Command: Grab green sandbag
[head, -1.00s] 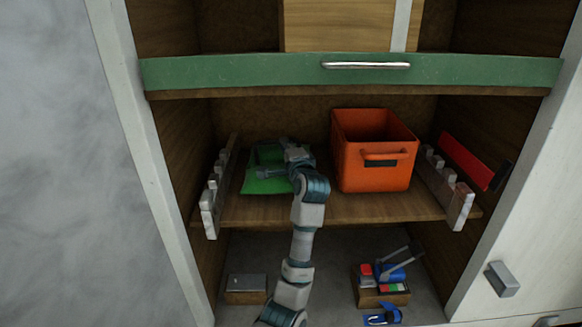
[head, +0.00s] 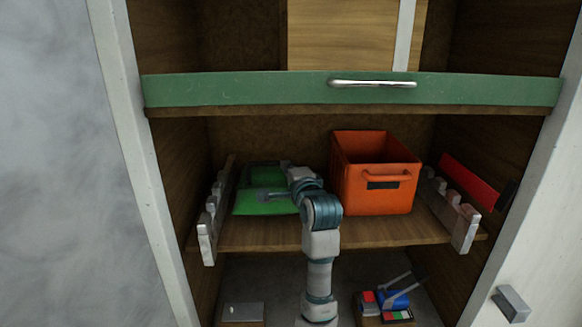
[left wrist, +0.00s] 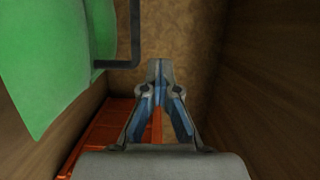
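The green sandbag (head: 250,207) lies flat on the left part of the middle shelf in the head view. A dark bar-like handle (left wrist: 118,63) shows at its edge in the left wrist view, where the green sandbag (left wrist: 50,60) fills the upper left. My left gripper (head: 262,197) is over the bag in the head view, pointing left. In the left wrist view my left gripper (left wrist: 160,68) has its fingertips together, with nothing seen between them. It appears beside the handle, apart from it. My forearm hides the bag's right part. My right gripper is not in view.
An orange bin (head: 375,190) stands right of the bag on the shelf (head: 370,235). Notched grey racks stand at the left (head: 212,215) and right (head: 455,212). A green drawer front (head: 250,90) overhangs above. Small boxes and tools (head: 390,300) lie below.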

